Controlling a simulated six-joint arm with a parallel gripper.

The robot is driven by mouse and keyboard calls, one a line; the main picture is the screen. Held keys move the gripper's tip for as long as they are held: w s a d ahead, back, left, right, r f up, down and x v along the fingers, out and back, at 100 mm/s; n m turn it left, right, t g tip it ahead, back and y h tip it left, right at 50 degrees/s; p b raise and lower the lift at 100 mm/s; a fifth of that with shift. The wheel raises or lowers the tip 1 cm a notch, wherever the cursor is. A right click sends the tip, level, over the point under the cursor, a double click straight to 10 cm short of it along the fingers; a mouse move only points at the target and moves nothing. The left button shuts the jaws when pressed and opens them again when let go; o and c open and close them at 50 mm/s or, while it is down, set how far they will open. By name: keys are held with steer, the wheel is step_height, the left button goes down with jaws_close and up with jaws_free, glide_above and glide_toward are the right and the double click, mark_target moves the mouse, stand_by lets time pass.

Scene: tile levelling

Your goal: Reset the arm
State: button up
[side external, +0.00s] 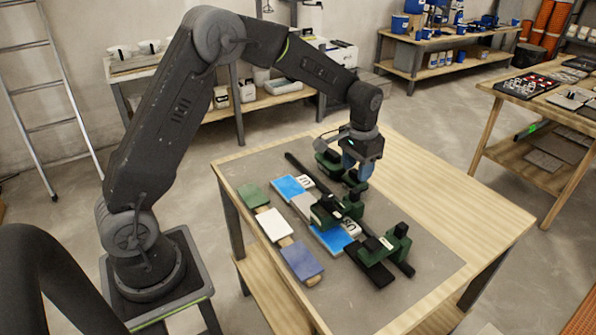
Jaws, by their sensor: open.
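My gripper (354,176) hangs at the end of my arm, low over the far part of the grey mat on the table. Its jaws are open, and the fingertips partly blend with dark green parts beneath. A row of blue and grey tiles runs along the mat, with a blue tile (289,188) at its far end and another blue tile (331,239) nearer. A green and black device (337,208) stands over the row. A second green and black device (386,251) stands at the near right. A dark bar (302,172) lies beside them. I cannot tell whether my gripper touches anything.
A green tile (254,195), a white tile (273,225) and a dark blue tile (301,261) lie along a wooden strip at the left. The wooden table (462,207) is bare on its right. Another bench (490,160) and shelves stand behind, and a ladder (52,90) at far left.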

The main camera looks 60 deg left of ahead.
steer(key=s+d+r+t, duration=0.1)
steer(key=s+r, duration=0.5)
steer(key=r, duration=0.3)
steer(key=s+d+r+t, duration=0.1)
steer(key=s+r+t, duration=0.1)
steer(key=s, duration=0.9)
steer(key=s+d+r+t, duration=0.2)
steer(key=s+r, duration=0.1)
steer(key=s, duration=0.8)
steer(key=shift+o, duration=0.2)
steer(key=shift+r, duration=0.1)
